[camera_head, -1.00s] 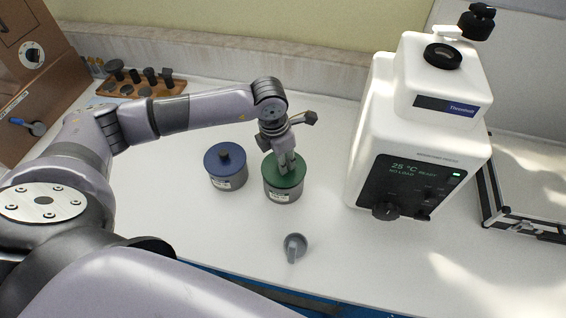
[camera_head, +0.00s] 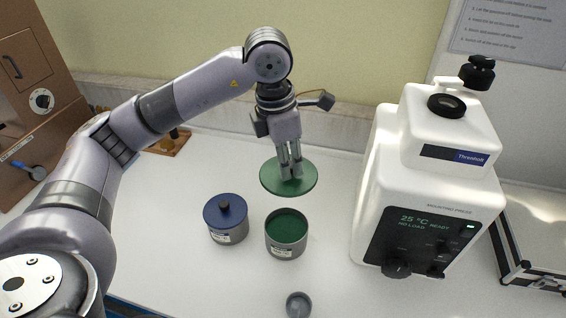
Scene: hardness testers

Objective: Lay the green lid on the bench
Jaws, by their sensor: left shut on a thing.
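The green lid (camera_head: 267,181) is a flat disc, held level by my left gripper (camera_head: 290,172). The gripper is shut on the lid's knob, which its fingers hide. The lid is in the air above and behind its pot, clear of it. The grey pot (camera_head: 286,248) with a green inside stands open on the white bench (camera_head: 180,190). My right gripper is not in view.
A grey pot with a blue lid (camera_head: 226,213) stands just left of the open pot. A small grey cup (camera_head: 299,304) is at the front edge. The white mounting press (camera_head: 425,200) stands to the right. A wooden rack (camera_head: 168,146) is at the back left.

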